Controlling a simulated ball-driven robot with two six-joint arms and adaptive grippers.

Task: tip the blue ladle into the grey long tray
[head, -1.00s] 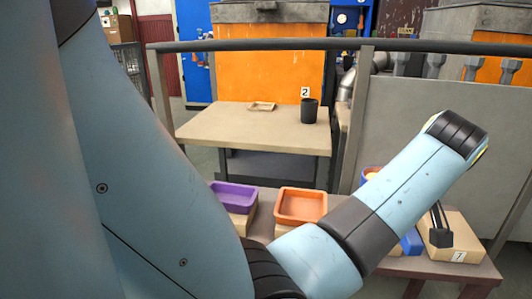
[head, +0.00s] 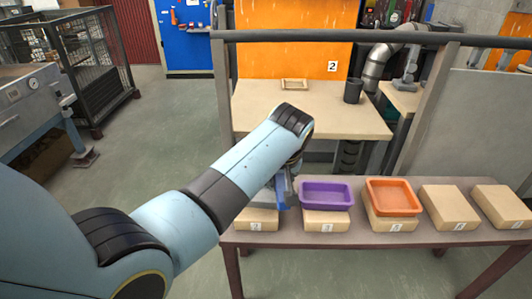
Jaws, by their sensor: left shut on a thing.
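My left gripper (head: 290,176) is mostly hidden behind my left forearm, at the left end of the long table. It is shut on the blue ladle (head: 281,193), of which only a small blue part shows below the forearm. A grey edge, which looks like the grey long tray (head: 263,199), shows just beside the ladle, on the leftmost block. Most of this tray is hidden by my arm. I cannot tell whether the ladle is tilted or touches the tray. My right gripper is not in view.
A purple tray (head: 326,194) and an orange tray (head: 393,197) stand on blocks to the right. Two bare blocks (head: 450,208) follow. A railing (head: 430,38) runs behind; beyond it a bench (head: 325,118) holds a dark cup (head: 353,90) and a small tan tray (head: 294,84).

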